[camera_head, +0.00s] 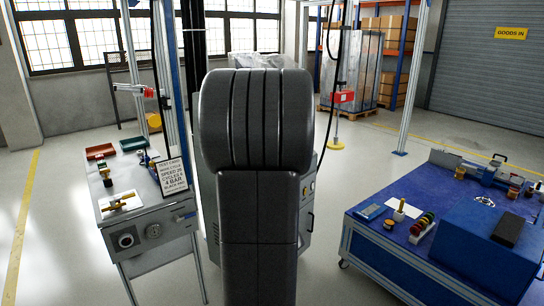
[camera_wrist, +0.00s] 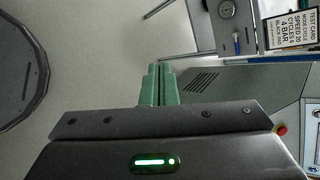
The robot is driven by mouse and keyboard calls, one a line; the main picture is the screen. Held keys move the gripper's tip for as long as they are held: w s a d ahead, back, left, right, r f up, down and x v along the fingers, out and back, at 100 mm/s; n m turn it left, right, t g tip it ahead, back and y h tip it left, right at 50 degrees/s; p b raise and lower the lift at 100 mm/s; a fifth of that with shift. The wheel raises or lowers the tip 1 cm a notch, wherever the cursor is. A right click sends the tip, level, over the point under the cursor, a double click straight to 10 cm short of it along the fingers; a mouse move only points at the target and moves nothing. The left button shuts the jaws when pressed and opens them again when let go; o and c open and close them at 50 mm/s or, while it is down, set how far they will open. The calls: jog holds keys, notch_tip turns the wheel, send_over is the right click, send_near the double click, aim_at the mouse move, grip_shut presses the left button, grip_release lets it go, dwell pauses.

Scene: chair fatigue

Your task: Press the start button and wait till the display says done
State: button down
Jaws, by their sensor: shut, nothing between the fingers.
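A grey machine cabinet (camera_head: 307,190) stands behind my own dark arm, which hides most of it in the head view. The cabinet's grey top (camera_wrist: 235,88) with vent slots shows in the wrist view. A red button (camera_wrist: 281,130) sits beside a pale panel (camera_wrist: 310,135) at the right edge, where a small dark strip is cut off. I cannot read any display, and no start button can be made out. My gripper (camera_wrist: 159,68) has green fingers that are together and empty, left of the vent slots. It is hidden in the head view.
A test card (camera_head: 171,178), also in the wrist view (camera_wrist: 291,30), stands on a grey bench (camera_head: 150,215) with gauges at left. A blue table (camera_head: 385,250) with parts stands at right. Grey floor (camera_head: 60,200) is open at far left.

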jog(key=w+a+r+m+t+y+p, duration=0.1)
jog(key=w+a+r+m+y, duration=0.1)
jog(key=w, duration=0.4)
jog(key=w+a+r+m+t+y, duration=0.1)
jog(key=w+a+r+m+y, duration=0.2)
jog(key=w, duration=0.3)
jog(key=shift+w+a+r+t+y+p, duration=0.3)
jog(key=shift+w+a+r+t+p, duration=0.1)
jog(key=shift+r, duration=0.15)
jog(key=shift+d, duration=0.1)
